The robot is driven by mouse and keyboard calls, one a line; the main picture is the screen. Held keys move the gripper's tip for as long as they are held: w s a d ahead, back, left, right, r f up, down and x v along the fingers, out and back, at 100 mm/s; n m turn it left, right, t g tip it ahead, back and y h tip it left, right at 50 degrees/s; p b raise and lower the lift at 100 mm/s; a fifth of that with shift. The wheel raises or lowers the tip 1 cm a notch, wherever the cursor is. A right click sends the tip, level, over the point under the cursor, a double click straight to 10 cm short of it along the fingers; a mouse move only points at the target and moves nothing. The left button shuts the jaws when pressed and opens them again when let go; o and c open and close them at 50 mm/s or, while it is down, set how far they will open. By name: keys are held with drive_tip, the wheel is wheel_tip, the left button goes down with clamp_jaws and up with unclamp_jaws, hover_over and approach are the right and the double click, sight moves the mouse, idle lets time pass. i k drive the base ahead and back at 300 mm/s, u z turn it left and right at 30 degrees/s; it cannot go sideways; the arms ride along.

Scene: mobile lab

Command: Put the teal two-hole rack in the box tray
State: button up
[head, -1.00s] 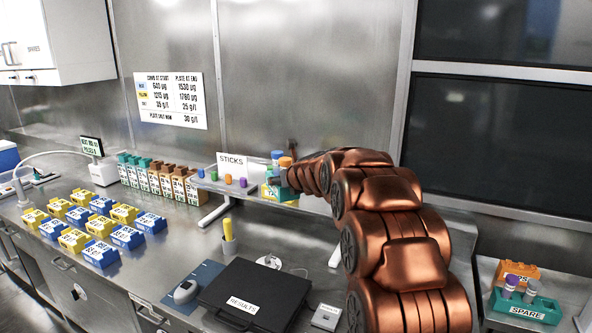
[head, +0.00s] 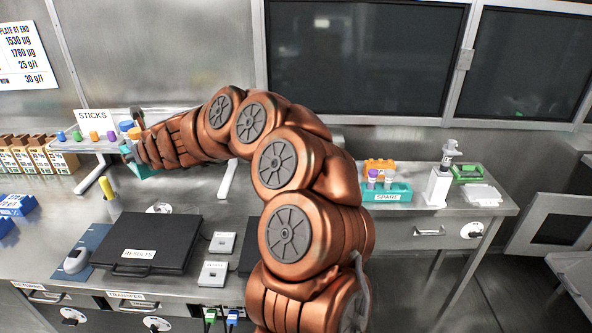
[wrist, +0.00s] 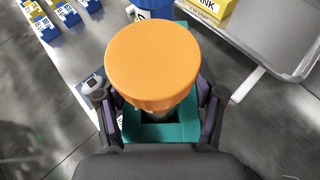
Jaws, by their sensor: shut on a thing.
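In the wrist view both jaws close on the sides of the teal rack (wrist: 187,130). An orange-capped vial (wrist: 153,66) stands in its near hole and covers much of the rack. A blue-capped vial (wrist: 158,10) stands behind it; both caps also show in the head view. My wrist hides part of the rack there. I cannot tell which thing is the box tray.
The raised shelf (head: 90,147) carries small coloured sticks and a card. A black case (head: 148,240) lies on the bench below.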

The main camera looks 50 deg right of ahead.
sight(572, 272)
drive_tip(key=k, duration=0.35)
drive_tip(key=u, duration=1.55)
drive_tip(key=k, duration=2.95)
drive_tip(key=z, duration=2.15)
